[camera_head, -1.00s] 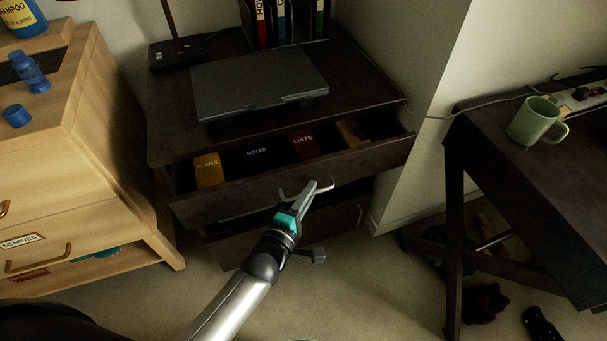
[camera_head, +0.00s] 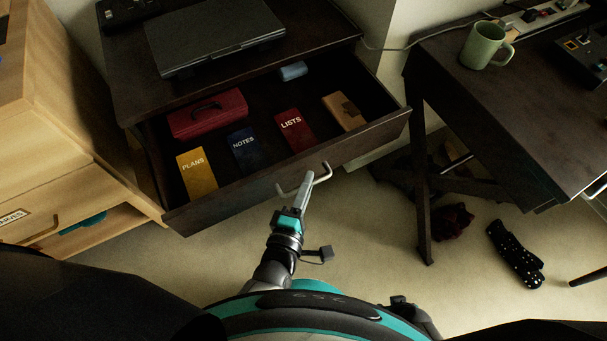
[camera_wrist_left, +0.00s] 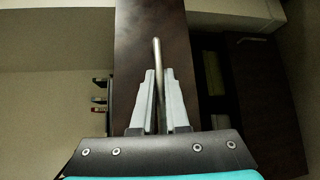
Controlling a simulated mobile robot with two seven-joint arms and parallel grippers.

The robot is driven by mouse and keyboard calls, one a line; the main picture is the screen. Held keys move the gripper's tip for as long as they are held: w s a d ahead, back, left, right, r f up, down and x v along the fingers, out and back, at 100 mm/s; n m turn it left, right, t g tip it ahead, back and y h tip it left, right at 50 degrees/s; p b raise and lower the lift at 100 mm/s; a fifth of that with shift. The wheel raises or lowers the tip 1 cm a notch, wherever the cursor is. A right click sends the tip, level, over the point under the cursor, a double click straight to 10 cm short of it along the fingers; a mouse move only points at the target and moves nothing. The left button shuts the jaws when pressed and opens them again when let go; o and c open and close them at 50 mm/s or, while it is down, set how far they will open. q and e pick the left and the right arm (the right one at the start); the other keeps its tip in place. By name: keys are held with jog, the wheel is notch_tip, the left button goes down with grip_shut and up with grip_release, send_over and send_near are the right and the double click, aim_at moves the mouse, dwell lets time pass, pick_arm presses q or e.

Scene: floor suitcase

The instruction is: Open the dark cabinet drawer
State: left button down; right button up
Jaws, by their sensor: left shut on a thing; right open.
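The dark cabinet drawer (camera_head: 270,172) is pulled well out of the dark cabinet (camera_head: 130,60) in the head view. Its inside shows a yellow PLANS book (camera_head: 196,172), a dark blue NOTES book, a red LISTS book, a brown item, a red case and a blue roll. My left gripper (camera_head: 307,180) is shut on the drawer's metal handle (camera_head: 322,175) at the front. In the left wrist view my left gripper (camera_wrist_left: 160,100) has the handle bar (camera_wrist_left: 158,62) between its fingers, against the dark drawer front (camera_wrist_left: 150,30). My right gripper is not in view.
A grey laptop (camera_head: 215,35) lies on the cabinet top. A wooden dresser (camera_head: 60,130) stands close at the left. A dark desk (camera_head: 510,110) with a green mug (camera_head: 484,45) is at the right. A dark spotted item (camera_head: 515,253) lies on the floor beneath it.

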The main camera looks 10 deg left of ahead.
pick_arm(q)
jog(key=shift+s, duration=0.1)
jog(key=c, duration=0.9)
grip_release()
pick_arm(e)
jog(key=shift+s, duration=0.1)
